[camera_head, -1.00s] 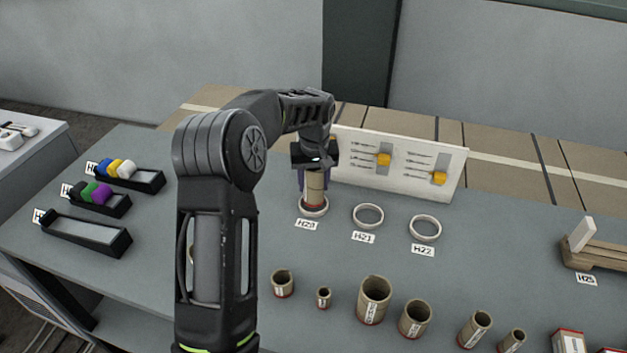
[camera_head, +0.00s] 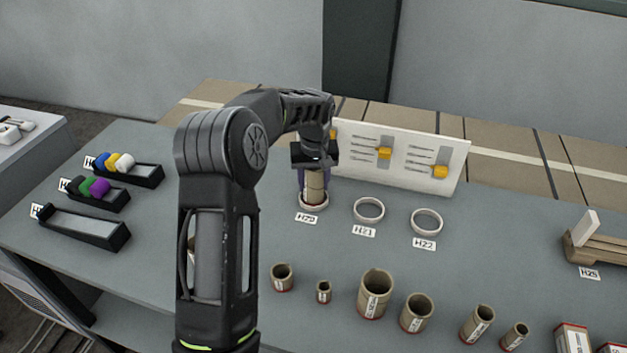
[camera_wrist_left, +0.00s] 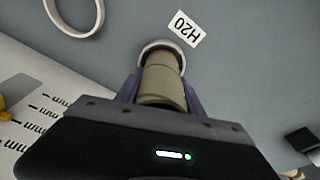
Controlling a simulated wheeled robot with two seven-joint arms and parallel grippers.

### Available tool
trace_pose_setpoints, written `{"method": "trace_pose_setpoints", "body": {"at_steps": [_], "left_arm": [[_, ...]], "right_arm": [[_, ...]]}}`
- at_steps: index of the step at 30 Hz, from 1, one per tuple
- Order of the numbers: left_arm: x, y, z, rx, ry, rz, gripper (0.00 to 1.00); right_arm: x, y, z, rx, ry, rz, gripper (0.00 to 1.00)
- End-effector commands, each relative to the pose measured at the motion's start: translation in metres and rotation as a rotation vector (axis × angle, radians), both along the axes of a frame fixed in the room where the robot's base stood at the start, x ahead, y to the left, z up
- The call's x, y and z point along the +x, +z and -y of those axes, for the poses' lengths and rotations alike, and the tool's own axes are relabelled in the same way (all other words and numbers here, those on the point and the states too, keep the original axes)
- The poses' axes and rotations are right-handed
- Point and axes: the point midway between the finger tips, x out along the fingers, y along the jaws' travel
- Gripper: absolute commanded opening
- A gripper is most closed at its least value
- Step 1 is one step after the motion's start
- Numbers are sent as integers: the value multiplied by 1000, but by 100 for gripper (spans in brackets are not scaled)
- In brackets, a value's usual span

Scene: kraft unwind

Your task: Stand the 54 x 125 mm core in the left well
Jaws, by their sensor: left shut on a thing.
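My left gripper (camera_head: 314,178) is shut on a brown cardboard core (camera_head: 315,187), which is upright with its lower end inside the left ring-shaped well (camera_head: 314,207), labelled H20. In the left wrist view the core (camera_wrist_left: 163,80) stands between the purple fingers, and the white rim of the well (camera_wrist_left: 152,46) shows around its far end. Whether the core touches the well's bottom is hidden. The middle well (camera_head: 369,210), H21, and the right well (camera_head: 426,222), H22, are empty. My right gripper is not in view.
A white panel (camera_head: 455,165) with yellow sliders stands behind the wells. Several other cores, such as a large one (camera_head: 375,296), stand along the front. Black trays (camera_head: 120,240) lie at left, some with coloured pieces. A wooden stand (camera_head: 600,246) is at right.

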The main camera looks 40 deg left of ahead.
Motion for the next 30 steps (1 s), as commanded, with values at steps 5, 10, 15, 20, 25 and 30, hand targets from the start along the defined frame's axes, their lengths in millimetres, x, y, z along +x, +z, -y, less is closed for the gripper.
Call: {"method": "trace_pose_setpoints", "body": {"at_steps": [5, 10, 15, 20, 25, 30], "left_arm": [[0, 0, 0, 0, 0, 0, 5], [0, 0, 0, 0, 0, 0, 5], [0, -2, 0, 0, 0, 0, 5], [0, -4, 0, 0, 0, 0, 48], [0, -4, 0, 0, 0, 0, 61], [0, -4, 0, 0, 0, 0, 71]], "right_arm": [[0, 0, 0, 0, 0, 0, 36], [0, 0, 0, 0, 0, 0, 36], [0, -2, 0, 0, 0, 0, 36], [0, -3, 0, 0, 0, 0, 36], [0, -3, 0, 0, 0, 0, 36], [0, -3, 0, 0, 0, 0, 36]]}}
